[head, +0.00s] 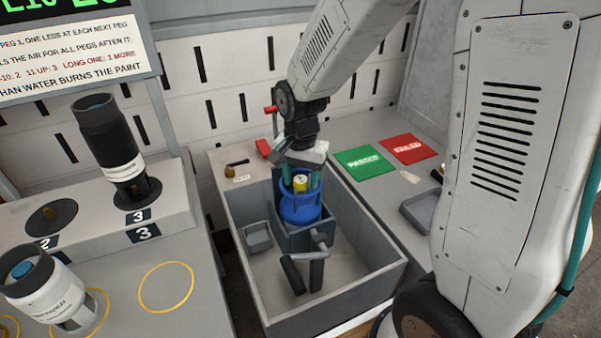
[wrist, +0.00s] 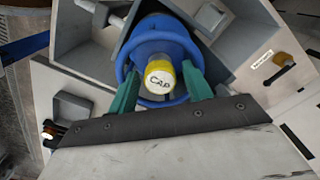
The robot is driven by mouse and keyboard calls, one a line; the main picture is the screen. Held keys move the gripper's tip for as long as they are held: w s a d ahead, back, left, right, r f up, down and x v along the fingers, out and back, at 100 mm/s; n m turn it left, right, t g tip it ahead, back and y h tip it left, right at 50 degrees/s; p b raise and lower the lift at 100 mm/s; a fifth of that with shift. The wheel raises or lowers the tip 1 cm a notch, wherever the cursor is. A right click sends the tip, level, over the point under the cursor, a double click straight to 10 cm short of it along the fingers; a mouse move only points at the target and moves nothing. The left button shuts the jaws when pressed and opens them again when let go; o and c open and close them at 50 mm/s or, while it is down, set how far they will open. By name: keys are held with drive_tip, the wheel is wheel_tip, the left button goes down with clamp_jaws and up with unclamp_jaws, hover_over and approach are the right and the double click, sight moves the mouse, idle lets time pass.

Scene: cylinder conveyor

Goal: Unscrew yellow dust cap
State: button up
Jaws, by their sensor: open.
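The yellow dust cap (head: 300,182) sits on top of a blue cylinder (head: 301,210) that stands upright in a grey holder. In the wrist view the cap (wrist: 159,77), marked "CAP", is on the blue cylinder's top (wrist: 158,45), inside its blue collar. My gripper (head: 300,180) points down over the cylinder. Its green fingers (wrist: 161,90) are open, one on each side of the cap. The right finger looks very close to the cap; I cannot tell whether it touches. The left finger shows a gap.
The grey holder (head: 292,242) stands in a large open grey tray (head: 330,308) with a small grey box (head: 257,238) and a dark handle-like fixture (head: 308,264). Green (head: 363,162) and red (head: 409,148) mats lie at right.

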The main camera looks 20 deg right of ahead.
drive_tip(key=shift+f, duration=0.2)
idle(0.4)
clamp_jaws()
drive_tip(key=n, duration=0.5)
drive_tip(key=shift+n, duration=0.5)
drive_tip(key=n, duration=0.3)
drive_tip(key=shift+n, duration=1.5)
